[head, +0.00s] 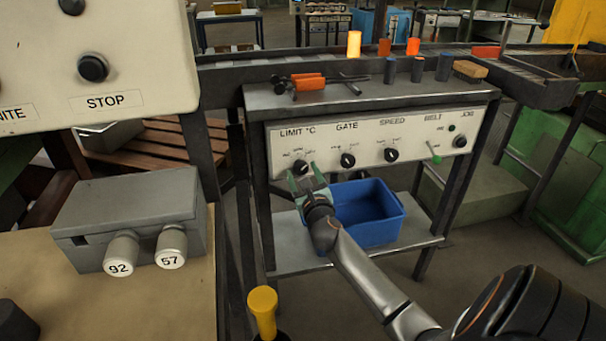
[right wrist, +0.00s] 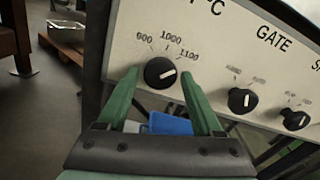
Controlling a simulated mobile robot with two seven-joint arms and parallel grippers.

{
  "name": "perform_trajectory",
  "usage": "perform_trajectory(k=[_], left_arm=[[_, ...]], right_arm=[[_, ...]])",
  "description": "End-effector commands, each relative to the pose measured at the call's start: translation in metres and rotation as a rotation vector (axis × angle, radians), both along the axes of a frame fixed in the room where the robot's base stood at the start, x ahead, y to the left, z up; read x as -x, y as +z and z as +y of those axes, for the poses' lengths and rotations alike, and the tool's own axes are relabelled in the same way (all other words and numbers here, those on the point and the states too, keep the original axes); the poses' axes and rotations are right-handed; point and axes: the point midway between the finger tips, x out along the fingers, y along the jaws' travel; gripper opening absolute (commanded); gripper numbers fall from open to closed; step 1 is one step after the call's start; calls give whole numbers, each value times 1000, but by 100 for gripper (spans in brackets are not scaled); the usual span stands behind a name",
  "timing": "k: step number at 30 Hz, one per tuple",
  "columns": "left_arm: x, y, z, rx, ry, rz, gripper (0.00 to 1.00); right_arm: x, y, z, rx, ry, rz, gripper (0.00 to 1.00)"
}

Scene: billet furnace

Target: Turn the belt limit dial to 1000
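The limit dial is a round black knob (right wrist: 160,72) under the LIMIT °C label on the white panel, with marks for 1000 and 1100 and a lower, blurred value at left. Its white pointer line aims right and slightly up, nearer the 1100 mark than the 1000 mark. The knob also shows in the head view (head: 301,168). My right gripper (right wrist: 158,86) is open, its green fingers on either side of the knob and just below it; I cannot tell if they touch. It also shows in the head view (head: 308,174). My left gripper is not in view.
GATE (head: 348,160) and SPEED (head: 391,155) knobs and a green-tipped BELT lever (head: 435,158) are to the right. A blue bin (head: 372,212) stands on the shelf below. A yellow-topped lever (head: 263,303) stands in front.

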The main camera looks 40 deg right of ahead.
Motion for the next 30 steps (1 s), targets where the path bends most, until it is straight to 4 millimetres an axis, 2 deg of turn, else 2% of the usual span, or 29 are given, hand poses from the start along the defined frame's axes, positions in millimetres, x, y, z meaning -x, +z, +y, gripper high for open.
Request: perform_trajectory(k=[2,17,23,30], left_arm=[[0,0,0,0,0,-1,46],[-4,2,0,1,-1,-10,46],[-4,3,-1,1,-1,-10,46],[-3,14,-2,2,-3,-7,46]], right_arm=[[0,0,0,0,0,0,57],[0,0,0,0,0,1,1],[0,0,0,4,0,3,0],[1,2,0,67,-1,41,0]])
